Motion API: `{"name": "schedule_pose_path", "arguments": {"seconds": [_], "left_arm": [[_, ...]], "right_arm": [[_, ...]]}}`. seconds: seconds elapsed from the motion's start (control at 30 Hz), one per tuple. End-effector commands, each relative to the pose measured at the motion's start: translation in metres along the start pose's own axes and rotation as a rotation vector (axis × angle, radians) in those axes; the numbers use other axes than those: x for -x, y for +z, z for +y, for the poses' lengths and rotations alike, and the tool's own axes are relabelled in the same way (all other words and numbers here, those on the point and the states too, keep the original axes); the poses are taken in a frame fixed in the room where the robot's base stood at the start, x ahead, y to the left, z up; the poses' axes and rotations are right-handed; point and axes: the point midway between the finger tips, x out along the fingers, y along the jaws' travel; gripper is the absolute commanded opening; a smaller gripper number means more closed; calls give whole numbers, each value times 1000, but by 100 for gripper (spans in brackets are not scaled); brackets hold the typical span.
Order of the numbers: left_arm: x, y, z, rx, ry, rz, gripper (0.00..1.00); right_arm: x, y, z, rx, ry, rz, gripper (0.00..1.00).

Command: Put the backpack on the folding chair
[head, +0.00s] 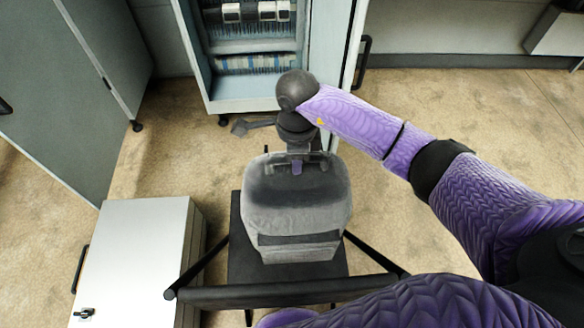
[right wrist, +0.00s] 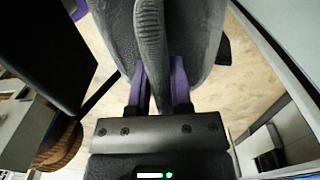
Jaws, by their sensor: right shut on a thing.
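The grey backpack (head: 295,215) is in the middle of the head view, over the black folding chair (head: 240,264). It covers much of the seat, and I cannot tell whether it touches it. My right gripper (head: 297,166) is at the backpack's far upper edge. In the right wrist view, the purple fingers (right wrist: 160,90) are shut on a grey strap or handle of the backpack (right wrist: 204,30). The chair's dark back bar (head: 290,293) runs across the near side. My left gripper is not in view.
A white cabinet (head: 135,262) stands left of the chair. An open cabinet with filled shelves (head: 255,104) is behind, its door frame (head: 345,60) close to my right arm. Tan floor (head: 440,110) is clear at the right.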

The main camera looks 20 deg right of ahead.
Motion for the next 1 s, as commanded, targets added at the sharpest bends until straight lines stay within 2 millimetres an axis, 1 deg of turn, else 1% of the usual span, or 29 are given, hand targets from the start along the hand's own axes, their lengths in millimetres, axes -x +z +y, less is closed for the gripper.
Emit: {"name": "schedule_pose_path", "arguments": {"seconds": [0.03,0.17,0.37,0.7,0.73,0.77,0.8,0.9,1.0], "left_arm": [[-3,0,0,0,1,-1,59],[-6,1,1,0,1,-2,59],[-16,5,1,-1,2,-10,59],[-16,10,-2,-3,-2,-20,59],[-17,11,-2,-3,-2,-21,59],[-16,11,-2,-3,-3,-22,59],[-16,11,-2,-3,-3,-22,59],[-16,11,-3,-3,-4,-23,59],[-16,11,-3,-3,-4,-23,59]], "right_arm": [[-7,1,-1,-2,-1,-2,0],[-16,1,-1,-1,-1,-3,0],[-47,1,-2,-2,-1,-3,0],[-50,1,-2,-2,-4,-3,0],[-51,0,-1,-2,-1,0,28],[-51,0,-1,-2,-1,0,34],[-50,0,-1,-2,-1,0,43],[-50,0,-1,-2,-1,0,61],[-50,0,-1,-2,-1,0,61]]}}
